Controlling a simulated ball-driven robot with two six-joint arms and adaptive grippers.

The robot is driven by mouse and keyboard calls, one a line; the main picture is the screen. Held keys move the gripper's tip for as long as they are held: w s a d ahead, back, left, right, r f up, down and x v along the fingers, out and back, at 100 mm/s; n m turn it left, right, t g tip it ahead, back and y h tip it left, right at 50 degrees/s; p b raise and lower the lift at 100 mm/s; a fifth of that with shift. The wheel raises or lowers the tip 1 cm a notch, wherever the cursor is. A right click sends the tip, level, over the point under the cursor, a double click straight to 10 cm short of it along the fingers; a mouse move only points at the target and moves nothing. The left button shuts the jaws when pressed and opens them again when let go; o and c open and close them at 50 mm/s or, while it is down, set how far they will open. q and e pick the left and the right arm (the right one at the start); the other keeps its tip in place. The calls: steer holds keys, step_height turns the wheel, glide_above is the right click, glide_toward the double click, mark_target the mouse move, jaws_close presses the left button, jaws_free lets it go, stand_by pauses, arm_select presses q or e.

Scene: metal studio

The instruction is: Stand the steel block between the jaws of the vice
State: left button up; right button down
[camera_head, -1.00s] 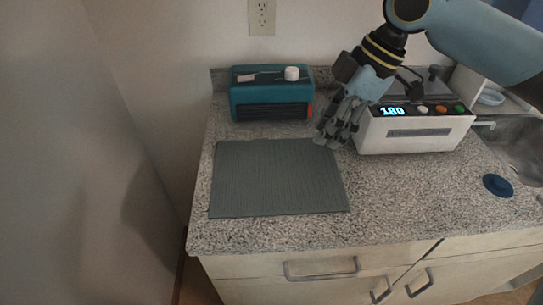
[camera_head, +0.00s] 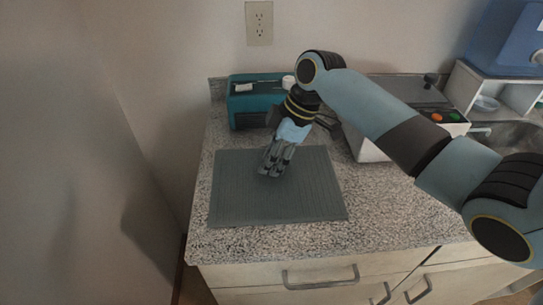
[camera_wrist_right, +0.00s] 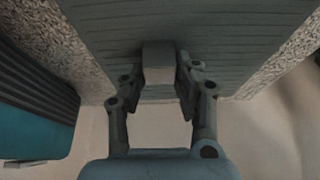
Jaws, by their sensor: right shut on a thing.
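My right gripper (camera_head: 272,168) hangs fingers-down over the upper middle of the ribbed grey mat (camera_head: 300,200). In the right wrist view the right gripper (camera_wrist_right: 160,78) is shut on a plain grey block, the steel block (camera_wrist_right: 158,62), with a finger on each side. The ribbed mat (camera_wrist_right: 230,35) shows behind the block; I cannot tell the block's height above it. In the head view the fingers mostly hide the block. I see no vice in these views. My left gripper is not in view.
A teal appliance (camera_head: 243,112) with a small white cup (camera_head: 289,82) on top stands at the back left. A white device (camera_head: 368,150) stands right of the mat, partly behind my arm. A white shelf (camera_head: 462,85) and sink are farther right. The mat's front is clear.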

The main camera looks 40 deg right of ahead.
steer(key=shift+f, duration=0.1)
steer(key=c, duration=1.3)
jaws_free()
steer(key=o, duration=0.3)
